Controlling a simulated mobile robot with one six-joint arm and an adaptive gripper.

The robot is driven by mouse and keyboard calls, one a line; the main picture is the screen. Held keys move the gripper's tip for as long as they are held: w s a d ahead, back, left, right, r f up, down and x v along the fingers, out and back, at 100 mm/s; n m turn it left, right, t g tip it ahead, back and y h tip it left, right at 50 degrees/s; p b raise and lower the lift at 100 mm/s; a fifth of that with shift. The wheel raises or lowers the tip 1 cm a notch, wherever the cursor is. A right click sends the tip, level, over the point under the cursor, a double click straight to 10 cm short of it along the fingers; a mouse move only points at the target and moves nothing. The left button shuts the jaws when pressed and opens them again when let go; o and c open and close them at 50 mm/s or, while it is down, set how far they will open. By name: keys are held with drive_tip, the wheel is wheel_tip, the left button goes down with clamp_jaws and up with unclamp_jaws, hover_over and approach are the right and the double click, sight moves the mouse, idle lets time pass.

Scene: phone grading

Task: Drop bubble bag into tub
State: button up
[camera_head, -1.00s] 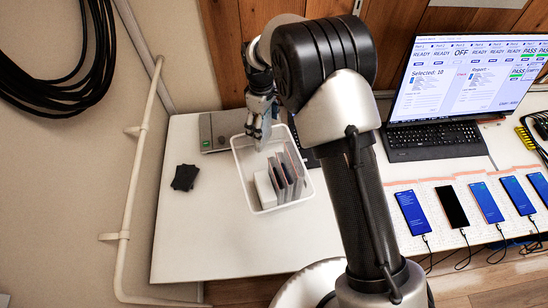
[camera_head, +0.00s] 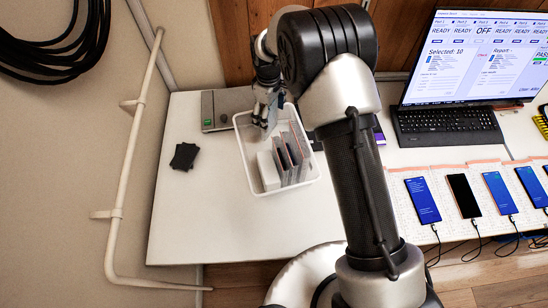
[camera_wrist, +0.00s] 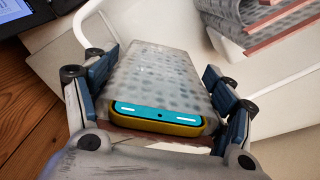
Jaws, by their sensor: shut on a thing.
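In the wrist view my gripper (camera_wrist: 160,95) is shut on a bubble bag (camera_wrist: 150,72). A phone (camera_wrist: 158,115) with a yellow edge and teal face shows at the bag's near end. In the head view my gripper (camera_head: 264,118) is over the back left part of the white tub (camera_head: 243,160); the bag is hard to make out there. Several grey bubble bags with pink edges (camera_head: 289,158) stand upright in the tub. They also show in the wrist view (camera_wrist: 255,22), apart from the held bag.
A white block (camera_head: 268,171) lies in the tub's left part. A grey device (camera_head: 219,110) stands behind the tub, and small black pads (camera_head: 184,156) lie left of it. The table's front left is clear.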

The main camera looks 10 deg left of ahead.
drive_tip(key=shift+r, duration=0.1)
drive_tip(key=o, duration=1.1)
wheel_tip(320, 180, up, 12)
idle(0.4)
